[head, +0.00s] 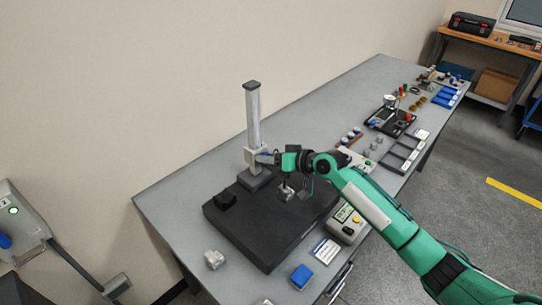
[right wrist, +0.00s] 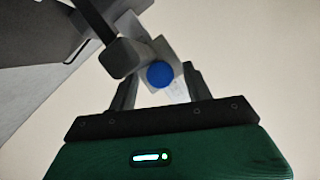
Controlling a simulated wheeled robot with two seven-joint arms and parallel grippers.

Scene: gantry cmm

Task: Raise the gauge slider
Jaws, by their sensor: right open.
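The height gauge stands on the dark surface plate (head: 225,222), with a tall light column (head: 253,112) and a dark foot. Its pale slider (head: 253,155) sits low on the column, just above the foot. In the right wrist view, a round blue knob (right wrist: 160,75) on the slider faces my gripper. My right gripper (head: 274,158) is beside the slider, on its right. Its fingers are open, one on each side of the blue knob; I cannot tell whether they touch it. My left gripper is not in view.
On the plate are a dark block (head: 226,199) and a small grey metal part (head: 287,193) below my right wrist. A control box (head: 347,222) stands at the plate's right. A blue block (head: 301,276) and a metal block (head: 214,259) lie on the table's near part.

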